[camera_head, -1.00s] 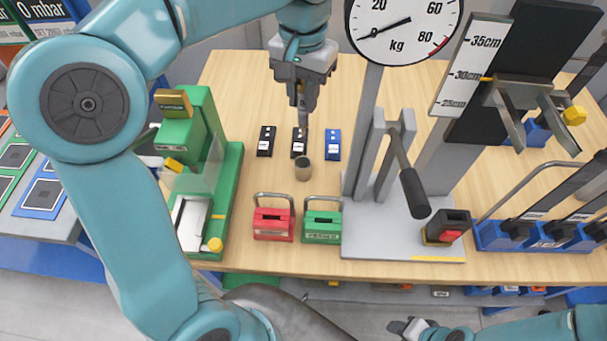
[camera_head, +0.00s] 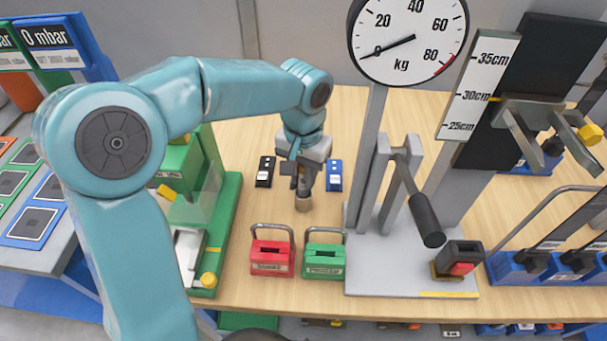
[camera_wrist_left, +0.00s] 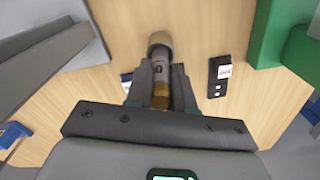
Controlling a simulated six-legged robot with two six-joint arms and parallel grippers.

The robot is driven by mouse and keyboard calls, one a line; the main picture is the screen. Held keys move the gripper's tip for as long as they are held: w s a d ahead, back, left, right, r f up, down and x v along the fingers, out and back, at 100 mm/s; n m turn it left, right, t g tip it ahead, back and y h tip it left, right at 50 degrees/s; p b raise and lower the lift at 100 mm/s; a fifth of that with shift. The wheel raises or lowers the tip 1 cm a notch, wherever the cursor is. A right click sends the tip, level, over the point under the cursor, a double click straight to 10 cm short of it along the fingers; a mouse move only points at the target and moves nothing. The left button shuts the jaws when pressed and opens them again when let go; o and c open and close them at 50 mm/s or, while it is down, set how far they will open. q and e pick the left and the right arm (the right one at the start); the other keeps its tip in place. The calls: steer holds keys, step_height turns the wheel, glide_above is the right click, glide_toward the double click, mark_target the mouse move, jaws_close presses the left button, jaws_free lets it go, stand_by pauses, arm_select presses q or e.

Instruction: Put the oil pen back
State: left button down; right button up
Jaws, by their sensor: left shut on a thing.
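The oil pen (camera_wrist_left: 160,72), a grey tube with an amber part at the gripper end, stands between the fingers of my left gripper (camera_wrist_left: 160,72) in the left wrist view. My left gripper (camera_head: 302,190) is shut on it. A small brown round holder (camera_head: 304,205) stands on the table directly below the fingertips in the head view. In the wrist view the pen's far end meets the holder (camera_wrist_left: 159,39); I cannot tell how deep it sits. The gripper hides most of the pen in the head view. My right gripper is not in view.
Black (camera_head: 265,171) and blue (camera_head: 334,175) small blocks flank the gripper. Red (camera_head: 272,260) and green (camera_head: 324,262) handled boxes stand in front. A green press (camera_head: 222,225) is at left, a grey lever stand (camera_head: 400,275) with kg dial at right.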

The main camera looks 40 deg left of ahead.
arm_select(q)
steer(key=shift+f, duration=0.2)
steer(key=c, duration=1)
jaws_free()
steer(key=shift+f, duration=0.1)
steer(key=shift+r, duration=0.35)
step_height(320, 180, up, 12)
steer(key=shift+f+p, duration=0.15)
steer(key=shift+p, duration=0.55)
